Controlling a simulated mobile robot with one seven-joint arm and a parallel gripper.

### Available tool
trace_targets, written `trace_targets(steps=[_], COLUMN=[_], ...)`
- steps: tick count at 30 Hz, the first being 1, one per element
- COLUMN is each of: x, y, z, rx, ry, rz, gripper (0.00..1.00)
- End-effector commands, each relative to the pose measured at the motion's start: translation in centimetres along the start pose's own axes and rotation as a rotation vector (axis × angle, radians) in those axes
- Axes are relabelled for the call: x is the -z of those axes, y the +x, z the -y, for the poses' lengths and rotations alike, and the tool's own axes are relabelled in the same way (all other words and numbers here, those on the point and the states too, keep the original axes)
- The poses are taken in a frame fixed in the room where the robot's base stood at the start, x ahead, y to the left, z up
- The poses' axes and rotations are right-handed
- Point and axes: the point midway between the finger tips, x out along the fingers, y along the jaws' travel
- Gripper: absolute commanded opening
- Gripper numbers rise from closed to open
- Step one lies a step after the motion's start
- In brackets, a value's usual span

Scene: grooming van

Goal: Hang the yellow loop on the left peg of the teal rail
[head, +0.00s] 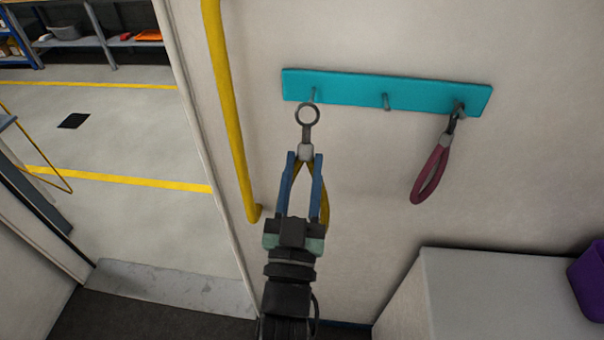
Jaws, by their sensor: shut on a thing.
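The teal rail (345,88) is fixed to the wall and has three pegs. The left peg (313,95) is bare, and so is the middle peg (386,101). My gripper (305,158) is shut on the yellow loop (325,205), at the grey collar below its metal ring. The ring (307,114) points up and appears just below the left peg in the picture. I cannot tell how far the ring is from the wall or whether it touches the peg. Much of the yellow strap is hidden behind my gripper.
A dark red loop (430,174) hangs on the right peg. A yellow grab rail (229,110) runs down the wall left of my gripper, beside the open doorway. A grey cabinet (490,300) stands lower right, with a purple bin (588,280) on it.

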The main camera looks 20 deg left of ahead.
Motion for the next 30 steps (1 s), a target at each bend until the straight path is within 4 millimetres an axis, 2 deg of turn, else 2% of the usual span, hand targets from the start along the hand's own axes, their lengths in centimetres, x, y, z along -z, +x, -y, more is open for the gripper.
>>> trace_targets(steps=[19,30], x=[-1.7,-3.0], y=[3.6,4.4], z=[0.0,0.0], rx=[0.000,0.000], ry=[-0.001,0.000], rz=[0.000,0.001], gripper=[0.00,0.00])
